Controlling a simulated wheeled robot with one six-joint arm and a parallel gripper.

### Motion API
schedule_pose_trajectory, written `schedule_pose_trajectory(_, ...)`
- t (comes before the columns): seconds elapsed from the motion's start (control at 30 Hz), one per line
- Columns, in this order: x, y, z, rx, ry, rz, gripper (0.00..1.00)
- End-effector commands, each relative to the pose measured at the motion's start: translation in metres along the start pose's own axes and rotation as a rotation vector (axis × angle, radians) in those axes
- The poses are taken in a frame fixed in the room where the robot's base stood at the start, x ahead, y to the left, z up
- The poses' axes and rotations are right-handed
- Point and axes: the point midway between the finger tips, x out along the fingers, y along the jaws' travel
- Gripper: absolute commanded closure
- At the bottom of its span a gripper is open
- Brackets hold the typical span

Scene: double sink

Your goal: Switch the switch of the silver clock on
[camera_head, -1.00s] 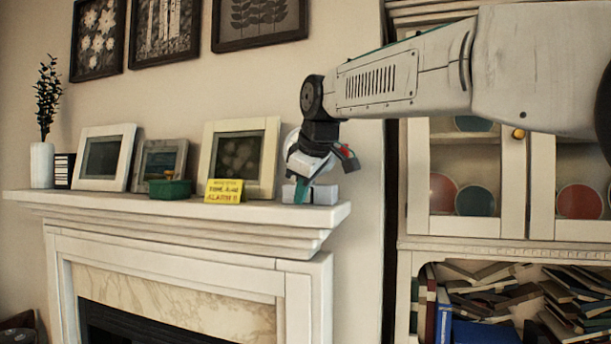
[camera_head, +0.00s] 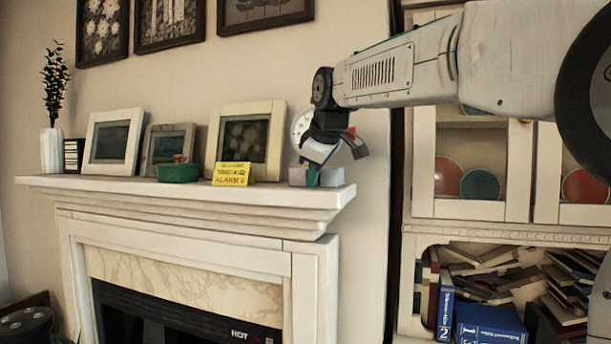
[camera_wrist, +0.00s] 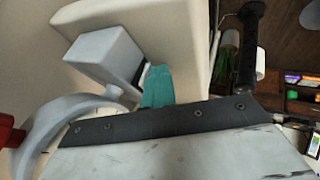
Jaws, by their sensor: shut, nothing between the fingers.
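The silver clock stands at the right end of the mantel, and its round white face (camera_head: 300,127) shows partly behind my gripper. Its grey block-shaped base (camera_head: 332,177) rests on the mantel, with another part of it left of my fingertips. In the wrist view the grey block (camera_wrist: 103,55) and a curved silver band (camera_wrist: 65,122) are close to the fingers. My gripper (camera_head: 313,176) is shut and empty, with its teal tips (camera_wrist: 157,87) low in front of or against the base; contact is unclear. I cannot make out the switch or its setting.
The mantel (camera_head: 190,188) also holds a yellow alarm sign (camera_head: 232,174), a green box (camera_head: 179,173), picture frames (camera_head: 245,140) and a white vase (camera_head: 52,150) to the left. A cabinet with plates and books (camera_head: 490,325) stands at the right.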

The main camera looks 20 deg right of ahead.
Motion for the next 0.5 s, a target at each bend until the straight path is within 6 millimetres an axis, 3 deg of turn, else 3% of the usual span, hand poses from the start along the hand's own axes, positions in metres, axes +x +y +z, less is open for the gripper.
schedule_pose_trajectory(0.5, -0.013, 0.007, -0.008, -0.001, 0.002, 0.001, 1.0)
